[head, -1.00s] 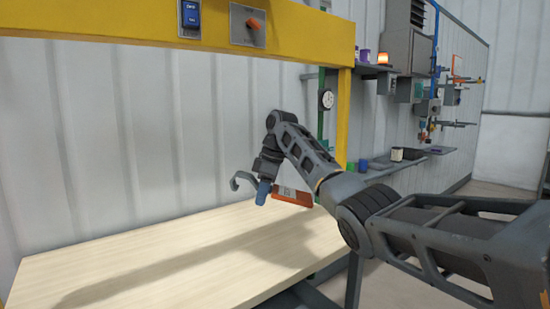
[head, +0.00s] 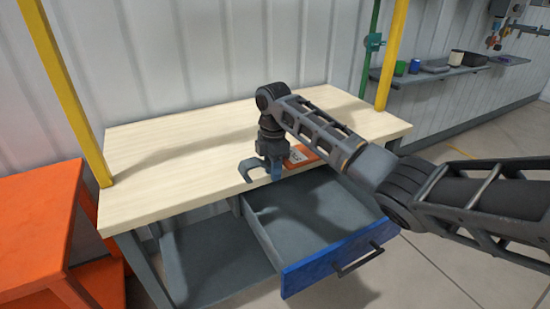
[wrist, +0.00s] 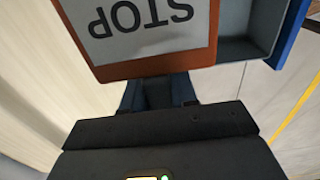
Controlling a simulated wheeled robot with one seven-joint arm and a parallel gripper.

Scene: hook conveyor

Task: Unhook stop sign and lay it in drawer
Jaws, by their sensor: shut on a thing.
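The stop sign (head: 301,157) has an orange-red frame and a pale face. In the wrist view it fills the top middle (wrist: 158,62), with STOP upside down. My gripper (head: 274,172) is shut on the sign, above the table's front edge near the open drawer. A grey hook-shaped piece (head: 247,168) shows just left of the gripper; I cannot tell how it joins the sign. The drawer (head: 325,262) has a blue front with a dark handle and stands pulled out, its visible interior empty. Its corner shows at the upper right of the wrist view (wrist: 287,35). My gripper hides part of the sign.
The pale wooden tabletop (head: 170,165) is clear. Yellow posts (head: 62,85) rise at its back and left. An orange cabinet (head: 35,215) stands at the left. A wall shelf (head: 440,78) with small items is at the right. Floor is open at front right.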

